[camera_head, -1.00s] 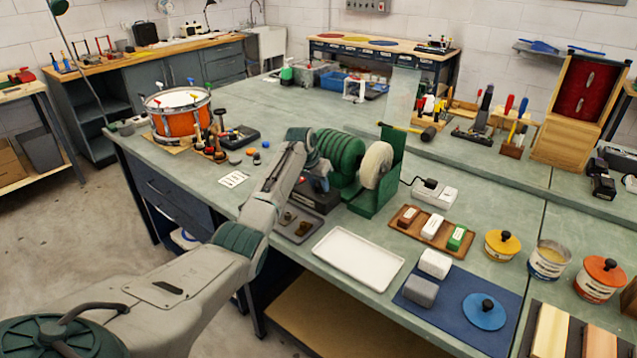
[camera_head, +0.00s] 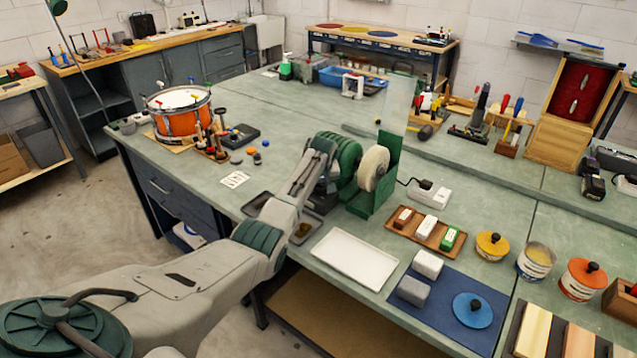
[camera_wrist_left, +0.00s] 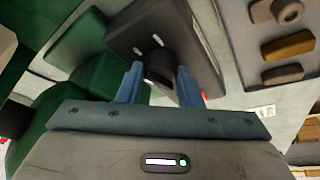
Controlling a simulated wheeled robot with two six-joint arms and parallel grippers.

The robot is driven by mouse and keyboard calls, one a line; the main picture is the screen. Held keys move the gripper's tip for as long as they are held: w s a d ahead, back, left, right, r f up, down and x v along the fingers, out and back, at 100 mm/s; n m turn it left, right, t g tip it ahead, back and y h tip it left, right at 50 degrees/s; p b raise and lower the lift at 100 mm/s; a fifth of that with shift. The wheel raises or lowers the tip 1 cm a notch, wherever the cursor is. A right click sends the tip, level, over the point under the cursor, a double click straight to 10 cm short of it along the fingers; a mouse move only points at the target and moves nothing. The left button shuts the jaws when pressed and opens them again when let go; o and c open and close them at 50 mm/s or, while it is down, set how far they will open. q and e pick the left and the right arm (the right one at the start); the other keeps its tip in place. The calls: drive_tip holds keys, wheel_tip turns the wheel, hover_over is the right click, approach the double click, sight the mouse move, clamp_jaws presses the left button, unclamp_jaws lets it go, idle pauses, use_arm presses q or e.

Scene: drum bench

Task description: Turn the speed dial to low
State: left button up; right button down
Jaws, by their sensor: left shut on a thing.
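The green buffing machine (camera_head: 350,165) with a pale wheel (camera_head: 373,168) stands on the bench. In the left wrist view its dark control box (camera_wrist_left: 125,35) fills the upper middle, with small white marks on its face. The black speed dial (camera_wrist_left: 160,68) sits between the two blue fingers of my left gripper (camera_wrist_left: 160,80), which is shut on it. In the head view my left gripper (camera_head: 324,185) is at the near side of the machine, and my arm hides the dial and most of the box. The dial's setting cannot be read. My right gripper is out of view.
A white tray (camera_head: 355,259) lies in front of the machine, and a wooden tray of bars (camera_head: 425,228) is to its right. A drum (camera_head: 180,112) and small tools stand to the left. Open bench lies behind the machine.

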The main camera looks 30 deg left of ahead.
use_arm(q)
drive_tip(key=shift+w+d+n+g+y, duration=0.1)
drive_tip(key=shift+n+g+y, duration=0.2)
drive_tip(key=shift+n, duration=0.7)
drive_tip(key=shift+f+n+b, duration=0.1)
drive_tip(key=shift+n+b, duration=0.65)
drive_tip(key=shift+n, duration=0.15)
drive_tip(key=n+g+y+b, duration=0.1)
drive_tip(key=n+b, duration=0.1)
drive_tip(key=n, duration=0.1)
drive_tip(key=shift+w+g+b, duration=0.1)
drive_tip(key=shift+g+b, duration=0.3)
drive_tip(key=shift+d+n+b, duration=0.1)
drive_tip(key=shift+n+b, duration=0.25)
drive_tip(key=shift+n, duration=0.15)
drive_tip(key=o, duration=0.9)
drive_tip(key=shift+o, duration=0.2)
